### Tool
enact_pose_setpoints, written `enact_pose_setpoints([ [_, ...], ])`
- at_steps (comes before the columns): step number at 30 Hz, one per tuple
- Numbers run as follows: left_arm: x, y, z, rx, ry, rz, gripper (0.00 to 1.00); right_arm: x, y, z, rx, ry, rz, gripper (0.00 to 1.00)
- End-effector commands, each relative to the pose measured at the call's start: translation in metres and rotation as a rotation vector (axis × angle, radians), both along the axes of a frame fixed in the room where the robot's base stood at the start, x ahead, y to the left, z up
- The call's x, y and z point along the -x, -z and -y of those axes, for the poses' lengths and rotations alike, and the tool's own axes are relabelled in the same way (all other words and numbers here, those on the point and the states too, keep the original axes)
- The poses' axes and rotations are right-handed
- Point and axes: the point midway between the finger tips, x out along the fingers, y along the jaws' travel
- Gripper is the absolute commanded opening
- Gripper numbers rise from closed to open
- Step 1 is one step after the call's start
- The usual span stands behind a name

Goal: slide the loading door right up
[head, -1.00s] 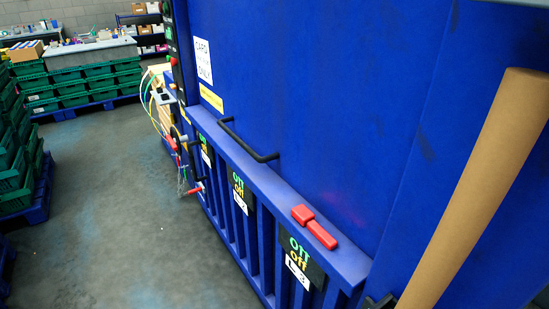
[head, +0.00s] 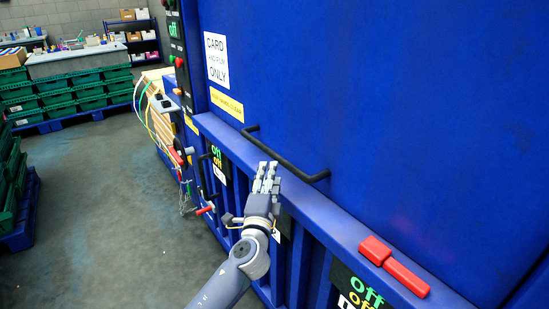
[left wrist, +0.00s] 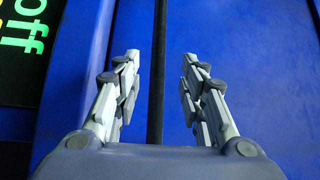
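The loading door (head: 400,100) is a large plain blue panel filling the right of the head view, seen down at its lower edge. A black bar handle (head: 298,165) runs along its lower left part. My left gripper (head: 268,170) is near the handle's middle, fingers pointing up toward the door. In the left wrist view, the gripper (left wrist: 160,75) is open, and the handle (left wrist: 158,50) runs lengthwise between its two fingers, with clearance on both sides. Whether the fingers are level with the bar in depth I cannot tell. My right gripper is out of view.
Display panels reading "off" sit on the machine's front. A control post with cables (head: 165,105) stands left. Green crates (head: 80,95) are stacked further back; the grey floor between is clear.

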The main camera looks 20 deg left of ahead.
Motion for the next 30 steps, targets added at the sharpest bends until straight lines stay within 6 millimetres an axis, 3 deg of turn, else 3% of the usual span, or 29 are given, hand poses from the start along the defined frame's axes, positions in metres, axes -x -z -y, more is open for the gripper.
enact_pose_setpoints([
  [9, -0.055, -0.009, -0.007, 0.0, -0.001, -0.001, 0.38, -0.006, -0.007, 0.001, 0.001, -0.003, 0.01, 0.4],
  [15, -0.08, -0.011, -0.011, 0.001, -0.001, -0.001, 0.38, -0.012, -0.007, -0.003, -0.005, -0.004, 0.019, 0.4],
  [21, -0.091, -0.012, -0.012, 0.003, 0.0, -0.003, 0.38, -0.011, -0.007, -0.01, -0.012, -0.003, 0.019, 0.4],
  [30, -0.092, -0.012, -0.013, 0.003, 0.0, -0.003, 0.38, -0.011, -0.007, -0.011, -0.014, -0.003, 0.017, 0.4],
])
